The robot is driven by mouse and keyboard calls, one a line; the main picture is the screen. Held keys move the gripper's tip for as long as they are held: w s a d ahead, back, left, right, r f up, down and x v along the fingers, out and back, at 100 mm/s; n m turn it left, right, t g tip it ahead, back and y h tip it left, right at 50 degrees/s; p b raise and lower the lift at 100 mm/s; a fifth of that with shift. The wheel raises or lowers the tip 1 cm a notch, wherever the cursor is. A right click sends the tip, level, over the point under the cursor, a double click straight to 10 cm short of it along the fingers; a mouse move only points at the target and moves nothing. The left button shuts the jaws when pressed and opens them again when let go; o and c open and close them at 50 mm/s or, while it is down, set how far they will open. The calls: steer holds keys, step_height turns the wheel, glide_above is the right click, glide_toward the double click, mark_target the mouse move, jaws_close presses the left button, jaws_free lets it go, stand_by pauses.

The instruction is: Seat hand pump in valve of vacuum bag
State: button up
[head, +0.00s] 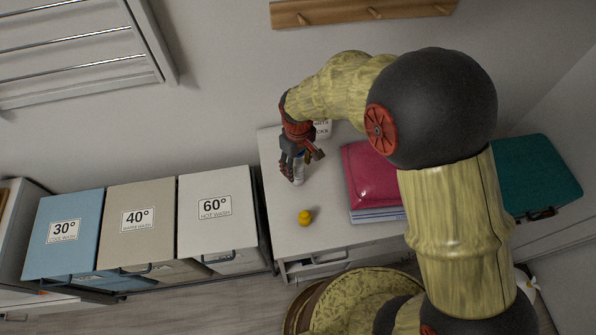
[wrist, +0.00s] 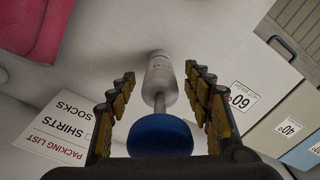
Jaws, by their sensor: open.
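The hand pump (wrist: 159,80) stands on the white cabinet top, with a pale labelled body, a thin rod and a round blue knob (wrist: 160,136). My gripper (wrist: 159,73) is open around it, one finger on each side, with gaps visible between fingers and pump. In the head view my gripper (head: 292,168) points down over the pump (head: 299,174), hiding part of it. The pink vacuum bag (head: 368,168) lies right of it on a light, layered stack, partly behind my arm. The bag's edge (wrist: 42,25) shows in the wrist view. I cannot make out its valve.
A yellow duck-like object (head: 305,217) sits near the cabinet's front edge. A packing list card (wrist: 58,130) is beside my gripper. Several laundry bins, including the 60° bin (head: 217,205), stand left. A teal case (head: 538,178) is at right.

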steer(key=shift+c, duration=0.8)
steer(key=c, duration=1.1)
steer(key=shift+r, duration=0.1)
jaws_close()
